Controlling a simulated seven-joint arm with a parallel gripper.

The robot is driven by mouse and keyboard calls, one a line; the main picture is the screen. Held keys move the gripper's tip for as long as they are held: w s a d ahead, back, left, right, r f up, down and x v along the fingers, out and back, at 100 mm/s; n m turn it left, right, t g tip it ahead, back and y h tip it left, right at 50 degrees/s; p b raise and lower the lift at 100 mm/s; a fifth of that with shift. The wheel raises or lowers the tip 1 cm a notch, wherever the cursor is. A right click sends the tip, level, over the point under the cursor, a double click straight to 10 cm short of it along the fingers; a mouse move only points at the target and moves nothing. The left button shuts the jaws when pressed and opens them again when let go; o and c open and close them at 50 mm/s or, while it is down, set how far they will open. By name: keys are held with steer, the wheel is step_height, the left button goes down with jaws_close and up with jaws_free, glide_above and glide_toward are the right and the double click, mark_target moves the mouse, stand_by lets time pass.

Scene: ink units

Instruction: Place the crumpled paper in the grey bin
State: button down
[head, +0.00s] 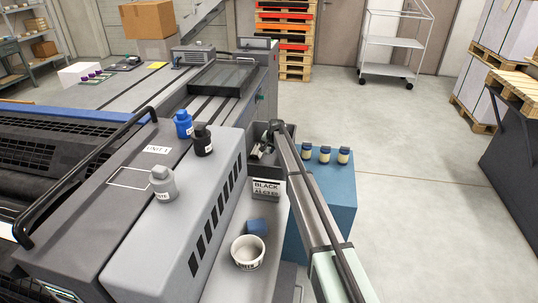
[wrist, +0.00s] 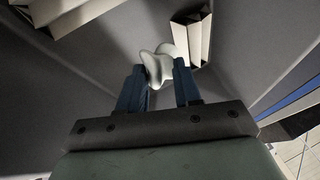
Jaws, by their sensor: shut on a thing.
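The crumpled paper (wrist: 158,66) is a small white lump in the wrist view. It sits between the two blue fingers of my gripper (wrist: 160,76), which is shut on it. In the head view my gripper (head: 262,150) is at the grey bin (head: 289,130), beyond the front ledge of the machine. My arm covers part of the bin, and the paper is hard to make out there. In the wrist view grey walls (wrist: 90,72) surround the fingers, with pale folded pieces (wrist: 191,38) beyond them. I cannot tell how deep the paper is.
A box marked BLACK (head: 267,188), a blue block (head: 257,226) and a white tub (head: 248,252) stand on the ledge. Blue (head: 184,124), black (head: 202,140) and grey (head: 163,183) bottles stand on the machine. Small jars (head: 325,154) stand on a blue cabinet (head: 338,195) at right.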

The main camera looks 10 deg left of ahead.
mark_target(269, 153)
steer(key=shift+f, duration=1.65)
steer(key=shift+f, duration=0.6)
steer(key=c, duration=0.8)
jaws_free()
steer(key=shift+r, duration=0.55)
steer(key=v, duration=1.2)
